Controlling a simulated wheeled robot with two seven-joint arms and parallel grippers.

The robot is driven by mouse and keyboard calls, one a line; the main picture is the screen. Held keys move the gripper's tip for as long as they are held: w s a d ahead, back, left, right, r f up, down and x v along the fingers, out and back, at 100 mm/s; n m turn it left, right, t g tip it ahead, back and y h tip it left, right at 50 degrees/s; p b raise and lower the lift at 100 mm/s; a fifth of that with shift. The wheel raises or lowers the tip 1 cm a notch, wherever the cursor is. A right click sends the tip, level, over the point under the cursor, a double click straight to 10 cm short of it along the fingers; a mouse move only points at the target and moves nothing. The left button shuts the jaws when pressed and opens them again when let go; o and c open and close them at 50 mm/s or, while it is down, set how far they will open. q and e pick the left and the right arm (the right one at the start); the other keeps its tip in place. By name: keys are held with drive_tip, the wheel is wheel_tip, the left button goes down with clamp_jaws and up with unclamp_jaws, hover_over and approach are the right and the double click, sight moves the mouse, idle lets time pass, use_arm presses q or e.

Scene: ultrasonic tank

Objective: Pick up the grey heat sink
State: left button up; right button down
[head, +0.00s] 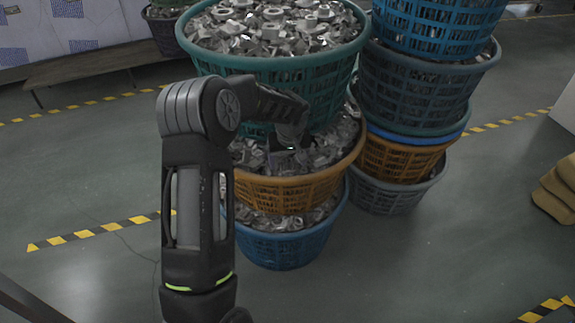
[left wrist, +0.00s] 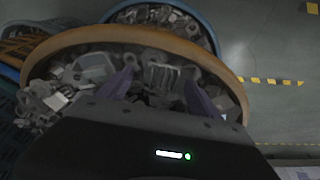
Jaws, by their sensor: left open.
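The left wrist view shows a grey finned part (left wrist: 163,76), which looks like the heat sink, among loose grey metal parts in the orange basket (left wrist: 215,62). My left gripper (left wrist: 160,88) is open, its two dark fingers apart on either side of the finned part's near end. I cannot tell whether they touch it. In the head view my left arm reaches into the orange basket (head: 285,194), and the gripper is mostly hidden by the arm and the basket above. I cannot pick out the heat sink there. My right gripper is in neither view.
A green basket (head: 290,68) full of parts stands above the orange one, close over my wrist. A blue basket (head: 285,248) is below. Another basket stack (head: 410,88) stands to the right. The floor in front is clear.

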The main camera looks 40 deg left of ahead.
sight(288, 164)
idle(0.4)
use_arm(q)
drive_tip(key=c, duration=1.5)
drive_tip(key=shift+o, duration=0.2)
drive_tip(key=shift+r, duration=0.15)
wheel_tip(288, 164, up, 10)
